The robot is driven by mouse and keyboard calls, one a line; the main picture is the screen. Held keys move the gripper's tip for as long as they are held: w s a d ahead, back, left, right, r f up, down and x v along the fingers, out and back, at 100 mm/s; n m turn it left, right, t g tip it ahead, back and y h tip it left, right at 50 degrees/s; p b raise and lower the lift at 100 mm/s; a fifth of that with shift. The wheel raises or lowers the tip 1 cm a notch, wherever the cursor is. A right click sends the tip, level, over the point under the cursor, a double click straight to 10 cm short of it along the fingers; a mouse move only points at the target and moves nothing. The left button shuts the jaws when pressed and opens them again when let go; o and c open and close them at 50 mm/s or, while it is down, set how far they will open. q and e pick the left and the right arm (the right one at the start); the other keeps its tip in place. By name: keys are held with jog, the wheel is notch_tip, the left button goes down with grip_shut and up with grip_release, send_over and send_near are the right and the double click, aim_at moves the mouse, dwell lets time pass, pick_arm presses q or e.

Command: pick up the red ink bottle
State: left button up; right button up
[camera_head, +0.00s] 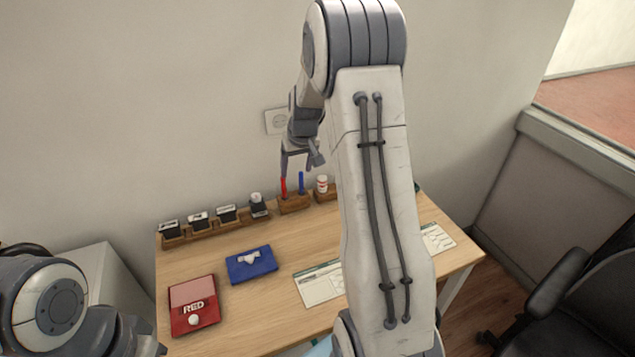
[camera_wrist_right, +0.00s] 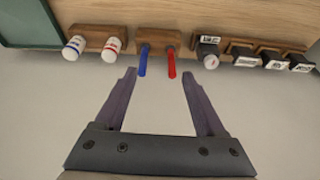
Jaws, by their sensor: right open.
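The red ink bottle (camera_head: 322,184) is a small white bottle with a red band, standing in a wooden holder at the back of the desk. It also shows in the right wrist view (camera_wrist_right: 111,47), beside a white bottle with a blue band (camera_wrist_right: 74,48). My right gripper (camera_head: 299,162) is open and empty, above the red and blue pens and to the left of the red ink bottle. In the right wrist view its fingers (camera_wrist_right: 158,74) point toward the pens, with the bottle off to the left. In the head view my right arm hides the blue-banded bottle. My left gripper's fingers do not show.
A red pen (camera_head: 284,187) and a blue pen (camera_head: 301,183) stand upright in a block (camera_head: 294,204) close to the bottle. Several black stamps sit in a rack (camera_head: 215,228) to the left. A red ink pad (camera_head: 194,305) and a blue pad (camera_head: 251,264) lie nearer.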

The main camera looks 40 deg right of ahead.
jog(key=m, duration=0.2)
send_near(323, 178)
jog(key=f, duration=0.1)
jog(key=shift+h, duration=0.5)
jog(key=x, duration=0.3)
jog(key=p+x, duration=0.1)
jog(key=x, duration=0.2)
jog(key=p+x, duration=0.1)
jog(key=x, duration=0.2)
jog(key=shift+w+a+f, duration=0.25)
jog(key=shift+w+a, duration=0.05)
jog(key=shift+a, duration=0.05)
jog(key=shift+w+f, duration=0.15)
jog(key=shift+f, duration=0.25)
jog(key=shift+d, duration=0.1)
grip_shut()
